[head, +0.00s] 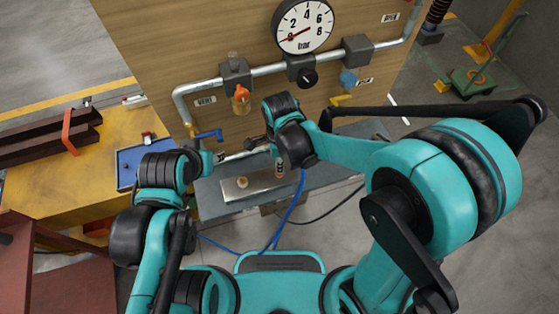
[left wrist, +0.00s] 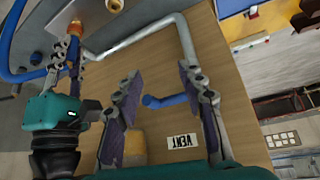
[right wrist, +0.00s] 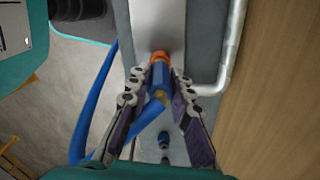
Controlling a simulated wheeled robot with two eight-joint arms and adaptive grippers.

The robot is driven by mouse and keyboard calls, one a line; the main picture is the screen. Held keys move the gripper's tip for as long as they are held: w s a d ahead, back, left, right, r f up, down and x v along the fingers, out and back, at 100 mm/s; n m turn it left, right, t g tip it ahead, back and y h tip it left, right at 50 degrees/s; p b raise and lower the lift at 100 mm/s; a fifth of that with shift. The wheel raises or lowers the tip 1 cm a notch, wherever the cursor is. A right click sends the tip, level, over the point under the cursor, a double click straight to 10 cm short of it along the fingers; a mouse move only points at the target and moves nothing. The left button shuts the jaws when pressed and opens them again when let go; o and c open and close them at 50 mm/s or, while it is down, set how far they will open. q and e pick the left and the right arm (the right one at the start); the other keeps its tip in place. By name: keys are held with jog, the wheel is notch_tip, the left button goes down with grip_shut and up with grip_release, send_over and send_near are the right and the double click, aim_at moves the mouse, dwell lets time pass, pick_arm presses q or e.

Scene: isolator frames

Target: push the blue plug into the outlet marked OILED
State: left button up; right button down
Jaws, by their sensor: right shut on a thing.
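The blue plug (right wrist: 160,78), with an orange end and a blue hose, is between the fingers of my right gripper (right wrist: 160,85), which is shut on it. In the head view my right gripper (head: 279,160) is over the grey bench, below the wall panel, and the plug is apart from the panel outlets. An orange outlet (head: 241,95) hangs from the pipe at left and a blue one (head: 348,80) at right. The label by the blue outlet is too small to read, so I cannot tell which is OILED. My left gripper (left wrist: 158,85) is open and empty, near a blue lever (left wrist: 165,100).
A VENT label (left wrist: 183,141) is on the wooden panel (head: 180,50). A gauge (head: 304,26) and a black knob (head: 308,77) sit between the outlets. A pale plate (head: 262,183) lies on the grey bench (head: 208,195). A blue tray (head: 127,165) is at left. The blue hose (head: 290,212) hangs below the bench.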

jog(key=shift+f, duration=0.15)
jog(key=c, duration=1.3)
grip_release()
notch_tip(320, 180, up, 12)
jog(key=shift+r, duration=0.1)
